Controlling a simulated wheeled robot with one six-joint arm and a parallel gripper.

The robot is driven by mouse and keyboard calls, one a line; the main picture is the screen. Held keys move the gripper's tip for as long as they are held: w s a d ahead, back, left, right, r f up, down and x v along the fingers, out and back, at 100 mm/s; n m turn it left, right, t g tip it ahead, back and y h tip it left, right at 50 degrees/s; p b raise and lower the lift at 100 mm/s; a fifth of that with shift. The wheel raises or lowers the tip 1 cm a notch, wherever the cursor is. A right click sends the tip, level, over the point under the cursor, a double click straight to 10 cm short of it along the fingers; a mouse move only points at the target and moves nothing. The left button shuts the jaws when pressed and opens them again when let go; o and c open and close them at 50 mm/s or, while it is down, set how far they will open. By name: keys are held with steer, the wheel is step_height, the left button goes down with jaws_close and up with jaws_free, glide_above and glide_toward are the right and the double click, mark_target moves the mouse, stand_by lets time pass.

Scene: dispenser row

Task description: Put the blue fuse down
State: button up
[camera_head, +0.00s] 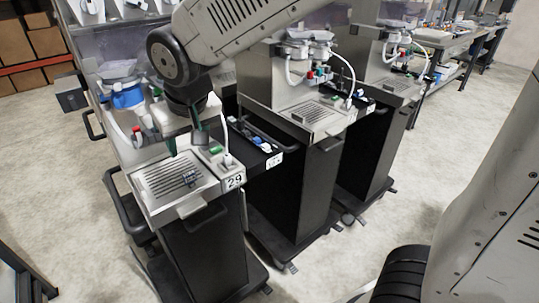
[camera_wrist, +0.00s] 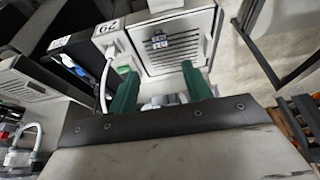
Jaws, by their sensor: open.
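A small dark blue-grey piece (camera_head: 190,178) lies on the slotted drip tray (camera_head: 160,186) of the nearest dispenser, marked 29. It also shows on the tray in the wrist view (camera_wrist: 158,41); it looks like the blue fuse, but is too small to be sure. My gripper (camera_head: 187,150) is above the back part of that tray. In the wrist view my gripper (camera_wrist: 160,73) has its two green fingers wide apart, with the piece beyond the tips and nothing held between them.
A black side tray (camera_head: 250,140) with small blue and white items sits right of the nearest dispenser. A white hose (camera_head: 222,125) and a green switch (camera_head: 215,150) are close to my fingers. More dispensers stand to the right. Floor (camera_head: 80,195) at left is clear.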

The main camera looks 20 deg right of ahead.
steer(key=s+d+r+m+g+h, duration=0.1)
steer(key=s+d, duration=0.4)
steer(key=d, duration=0.2)
steer(key=s+d+r+m, duration=0.1)
steer(key=s+d, duration=0.3)
steer(key=d, duration=0.3)
steer(key=s+d+g, duration=0.1)
steer(key=s+d, duration=0.3)
steer(key=s, duration=0.3)
steer(key=s+d+f+m+g, duration=0.1)
steer(key=s+d, duration=0.2)
steer(key=s, duration=0.3)
steer(key=shift+s+d+f, duration=0.25)
steer(key=shift+s+d, duration=0.15)
